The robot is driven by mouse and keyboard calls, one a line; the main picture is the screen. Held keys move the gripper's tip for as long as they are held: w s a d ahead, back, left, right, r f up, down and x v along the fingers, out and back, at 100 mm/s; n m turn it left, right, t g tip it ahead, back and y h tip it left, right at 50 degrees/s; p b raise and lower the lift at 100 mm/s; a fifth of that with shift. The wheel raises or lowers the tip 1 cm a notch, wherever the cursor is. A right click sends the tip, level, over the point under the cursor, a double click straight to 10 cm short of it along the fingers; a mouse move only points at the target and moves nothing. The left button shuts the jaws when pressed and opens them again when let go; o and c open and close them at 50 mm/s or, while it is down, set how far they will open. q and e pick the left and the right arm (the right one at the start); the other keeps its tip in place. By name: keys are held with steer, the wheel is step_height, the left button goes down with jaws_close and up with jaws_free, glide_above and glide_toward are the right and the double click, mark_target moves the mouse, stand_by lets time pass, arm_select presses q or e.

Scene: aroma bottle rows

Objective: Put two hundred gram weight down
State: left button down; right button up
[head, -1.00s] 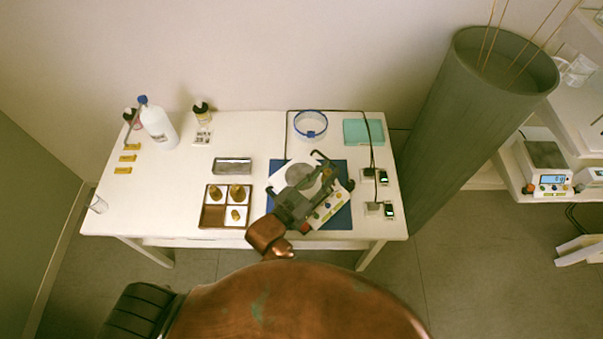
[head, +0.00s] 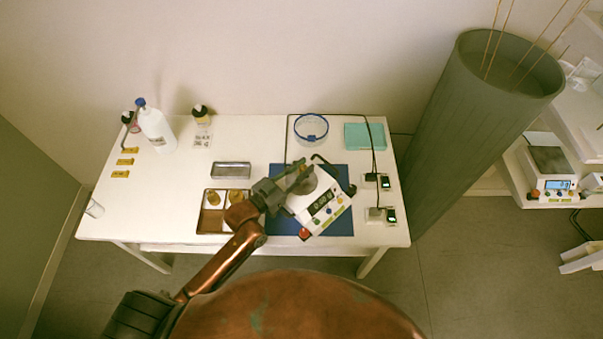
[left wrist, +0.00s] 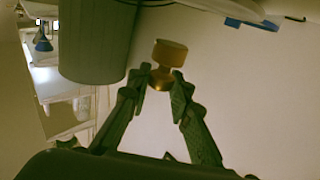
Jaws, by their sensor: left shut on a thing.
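My left gripper (head: 302,177) is shut on a small brass weight (head: 306,173), held beside or over the round pan of the white balance (head: 323,207). In the left wrist view, the brass weight (left wrist: 169,54) sits between the two fingertips (left wrist: 162,76), with its wide end and narrow neck showing. The head view does not show clearly whether the weight touches the pan. The brown weight box (head: 205,226) stands left of the balance and holds brass pieces; my arm hides part of it. My right gripper is not in view.
The balance stands on a blue mat (head: 342,229). A dark curved object (head: 346,184) lies by its pan. A metal case (head: 231,170), glass dish (head: 311,128), teal box (head: 364,136) and wash bottle (head: 157,130) stand around. The left middle of the table is clear.

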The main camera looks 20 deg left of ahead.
arm_select(q)
steer(key=shift+w+a+f, duration=0.15)
steer(key=shift+a+f, duration=0.05)
steer(key=shift+f, duration=0.1)
steer(key=shift+a+f+b, duration=0.1)
steer(key=shift+f+b, duration=0.45)
steer(key=shift+f, duration=1.05)
steer(key=shift+f, duration=0.1)
steer(key=c, duration=2)
jaws_free()
steer(key=shift+o, duration=1.2)
